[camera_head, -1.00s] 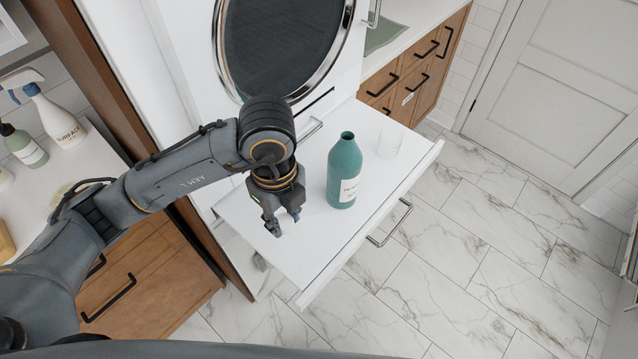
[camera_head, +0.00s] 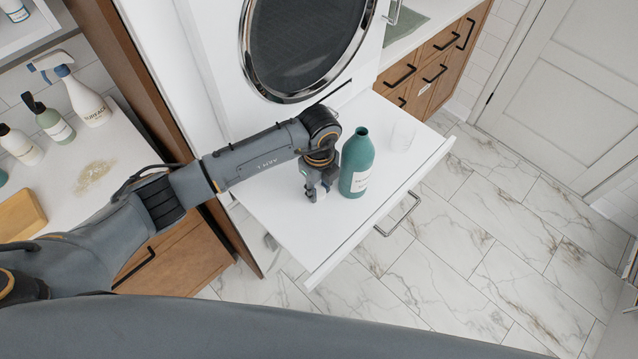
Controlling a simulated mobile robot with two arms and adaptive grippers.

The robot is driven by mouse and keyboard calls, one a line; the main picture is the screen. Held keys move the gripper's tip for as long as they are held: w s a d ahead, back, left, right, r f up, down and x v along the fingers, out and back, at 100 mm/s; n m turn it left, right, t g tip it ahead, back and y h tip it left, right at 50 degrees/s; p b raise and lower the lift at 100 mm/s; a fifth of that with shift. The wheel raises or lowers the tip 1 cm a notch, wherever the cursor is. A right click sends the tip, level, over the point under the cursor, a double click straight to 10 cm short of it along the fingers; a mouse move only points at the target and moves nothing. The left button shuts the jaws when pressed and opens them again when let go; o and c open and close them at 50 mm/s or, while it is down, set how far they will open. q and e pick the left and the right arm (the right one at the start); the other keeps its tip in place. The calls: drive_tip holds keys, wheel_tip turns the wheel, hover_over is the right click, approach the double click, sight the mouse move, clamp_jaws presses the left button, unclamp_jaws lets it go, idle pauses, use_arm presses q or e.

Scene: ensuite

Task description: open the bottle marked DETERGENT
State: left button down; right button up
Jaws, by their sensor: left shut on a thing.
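A teal bottle (camera_head: 357,160) with a white label stands upright on a white pull-out shelf (camera_head: 300,240). The label's print is too small to read here. The bottle's mouth is dark and open, with no cap on it. My left gripper (camera_head: 318,192) is just left of the bottle, low over the shelf, pointing down. It is shut on a small white thing, which looks like a cap and is mostly hidden by the fingers. Whether it touches the shelf I cannot tell. My right gripper is not in view.
A round-doored machine (camera_head: 308,45) rises behind the shelf. A counter at left holds a spray bottle (camera_head: 85,97), other bottles and a sponge (camera_head: 20,214). The shelf's front is bare; open floor lies right.

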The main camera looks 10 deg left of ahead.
use_arm(q)
drive_tip(key=shift+f, duration=0.1)
drive_tip(key=shift+f, duration=0.15)
drive_tip(key=c, duration=1)
unclamp_jaws()
